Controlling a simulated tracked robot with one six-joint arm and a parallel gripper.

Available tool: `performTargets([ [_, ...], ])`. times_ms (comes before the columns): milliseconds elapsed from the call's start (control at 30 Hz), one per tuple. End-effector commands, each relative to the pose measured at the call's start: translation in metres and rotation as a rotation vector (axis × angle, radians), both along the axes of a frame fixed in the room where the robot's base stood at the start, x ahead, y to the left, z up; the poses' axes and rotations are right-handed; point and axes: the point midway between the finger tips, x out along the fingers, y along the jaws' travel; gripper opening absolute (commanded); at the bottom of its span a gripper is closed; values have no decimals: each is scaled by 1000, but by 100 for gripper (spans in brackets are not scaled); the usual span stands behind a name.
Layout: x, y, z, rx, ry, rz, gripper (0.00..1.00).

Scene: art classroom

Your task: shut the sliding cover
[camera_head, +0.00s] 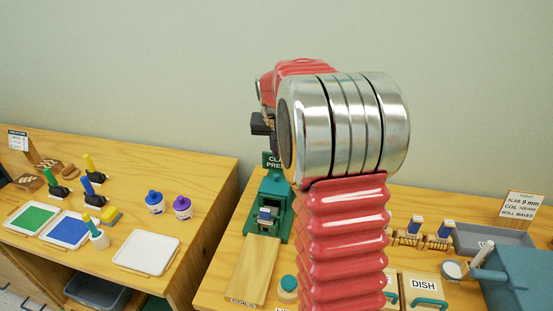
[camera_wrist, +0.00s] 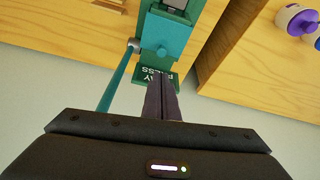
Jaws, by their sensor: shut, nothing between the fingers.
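No sliding cover can be made out for certain in either view. A flat wooden piece (camera_head: 254,268) with a partly readable label lies at the front left of the right-hand table, and I cannot tell if it is a cover. Behind it stands the green clay press (camera_head: 272,203), which also shows upside down in the wrist view (camera_wrist: 172,32), with a teal lever at its side. My gripper (camera_wrist: 161,84) is shut and empty, its fingertips in front of the press's sign. In the head view my arm hides the middle of the right-hand table.
A box marked DISH (camera_head: 425,285) with a teal handle stands right of my arm. A grey tray (camera_head: 482,238) and a blue-grey bin (camera_head: 520,278) are farther right. The left table holds paint trays, bottles and a white tray (camera_head: 147,252). A gap separates the tables.

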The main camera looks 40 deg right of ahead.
Motion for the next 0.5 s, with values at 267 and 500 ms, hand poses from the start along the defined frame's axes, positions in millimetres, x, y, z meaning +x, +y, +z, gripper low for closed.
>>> performTargets([
  [267,8,-7,-31,2,4,0,0],
  [500,17,-15,-66,2,4,0,0],
])
